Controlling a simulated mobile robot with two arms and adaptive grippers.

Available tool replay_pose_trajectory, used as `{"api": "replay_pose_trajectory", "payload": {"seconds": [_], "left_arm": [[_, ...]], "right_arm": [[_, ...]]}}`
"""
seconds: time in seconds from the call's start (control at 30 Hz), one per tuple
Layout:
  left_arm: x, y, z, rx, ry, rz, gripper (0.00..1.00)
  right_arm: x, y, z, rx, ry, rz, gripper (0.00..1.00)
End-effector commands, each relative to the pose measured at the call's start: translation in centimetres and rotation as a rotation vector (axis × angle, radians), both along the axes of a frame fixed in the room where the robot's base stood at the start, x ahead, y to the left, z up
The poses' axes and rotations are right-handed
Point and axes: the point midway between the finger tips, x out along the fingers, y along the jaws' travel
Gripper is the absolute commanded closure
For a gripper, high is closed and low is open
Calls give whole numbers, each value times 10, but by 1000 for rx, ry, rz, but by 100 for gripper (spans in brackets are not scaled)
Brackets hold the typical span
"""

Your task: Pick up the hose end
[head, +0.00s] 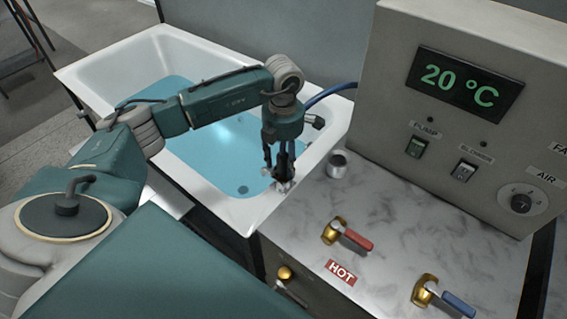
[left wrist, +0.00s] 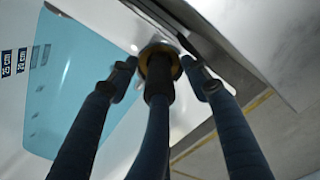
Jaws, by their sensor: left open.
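My left gripper (head: 281,178) points down over the tub's right rim in the head view. In the left wrist view, the gripper (left wrist: 163,82) has dark fingers to the left and right. A gold-ringed round piece (left wrist: 174,69) lies between them, partly covered by a dark shaft; I cannot tell whether it is the hose end or whether it is touched. A blue hose-like line (head: 330,92) runs behind the gripper in the head view. My right gripper is out of view.
The white tub (head: 118,67) holds blue water. On the marble counter (head: 390,215) are a metal cup (head: 337,165), a red-handled tap (head: 345,234) and a blue-handled tap (head: 440,294). A control panel (head: 470,110) stands behind. The counter's middle is clear.

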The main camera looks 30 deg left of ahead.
Motion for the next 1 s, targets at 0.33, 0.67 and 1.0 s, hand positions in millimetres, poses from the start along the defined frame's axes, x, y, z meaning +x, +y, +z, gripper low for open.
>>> {"api": "replay_pose_trajectory", "payload": {"seconds": [0.33, 0.67, 1.0], "left_arm": [[0, 0, -20, 0, -1, 1, 52], [0, 0, -20, 0, -1, 1, 100], [1, 0, -17, 0, -2, 1, 100]], "right_arm": [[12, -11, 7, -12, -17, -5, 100], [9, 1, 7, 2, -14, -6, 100], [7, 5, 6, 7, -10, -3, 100]]}}
